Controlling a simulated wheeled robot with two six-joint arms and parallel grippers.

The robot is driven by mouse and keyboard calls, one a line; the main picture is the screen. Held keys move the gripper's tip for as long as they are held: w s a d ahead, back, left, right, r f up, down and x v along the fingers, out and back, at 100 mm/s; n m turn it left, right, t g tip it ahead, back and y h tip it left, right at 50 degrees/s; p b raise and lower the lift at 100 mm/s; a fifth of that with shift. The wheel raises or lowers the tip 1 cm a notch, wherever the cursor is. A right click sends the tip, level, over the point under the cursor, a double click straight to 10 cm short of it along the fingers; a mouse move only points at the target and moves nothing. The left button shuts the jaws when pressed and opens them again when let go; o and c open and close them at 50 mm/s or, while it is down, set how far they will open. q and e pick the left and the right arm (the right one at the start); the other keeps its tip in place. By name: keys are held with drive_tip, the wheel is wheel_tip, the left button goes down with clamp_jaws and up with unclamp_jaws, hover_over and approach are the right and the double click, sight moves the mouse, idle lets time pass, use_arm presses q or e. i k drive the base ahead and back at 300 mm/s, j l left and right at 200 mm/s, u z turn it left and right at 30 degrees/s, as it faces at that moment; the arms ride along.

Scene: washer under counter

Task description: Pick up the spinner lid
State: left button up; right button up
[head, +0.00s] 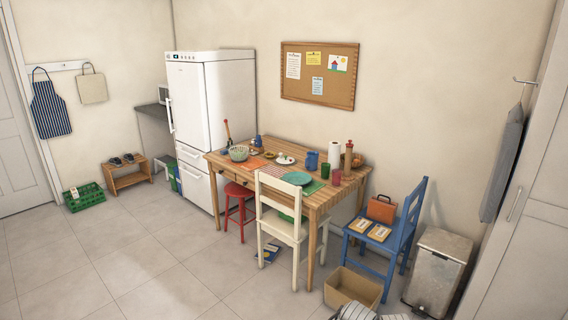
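I cannot single out the spinner lid for sure at this distance. A round green thing (288,215) shows at the seat of the white chair, partly hidden by the chair's back; I cannot tell if it is a lid. A flat teal disc (297,178), like a plate, lies on the wooden table (231,169) near its front edge. A pale green bowl-like thing (238,154) stands at the table's left end.
The white chair (278,228) and red stool (238,207) stand at the table's front. A blue chair (387,238), cardboard box (352,288) and metal bin (434,270) stand to the right. A book (268,253) lies on the floor. Open floor (140,265) is at left.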

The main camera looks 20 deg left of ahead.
sight(284, 161)
drive_tip(key=i+u, duration=0.35)
drive_tip(key=i+j+u, duration=0.25)
drive_tip(key=i+u, duration=0.15)
drive_tip(key=i, duration=0.3)
drive_tip(key=i+j+u, duration=0.1)
drive_tip(key=i+u, duration=0.25)
drive_tip(key=i, duration=0.35)
drive_tip(key=i+l+u, duration=0.15)
drive_tip(key=i+u, duration=0.25)
drive_tip(key=i, duration=0.25)
drive_tip(key=i+u, duration=0.35)
drive_tip(key=i, duration=0.5)
drive_tip(key=i+z, duration=1.15)
drive_tip(key=z, duration=0.15)
drive_tip(key=i+j+z, duration=0.2)
drive_tip(key=z, duration=0.2)
drive_tip(key=i+j+z, duration=0.4)
drive_tip(key=k+l, duration=0.05)
drive_tip(key=l, duration=0.05)
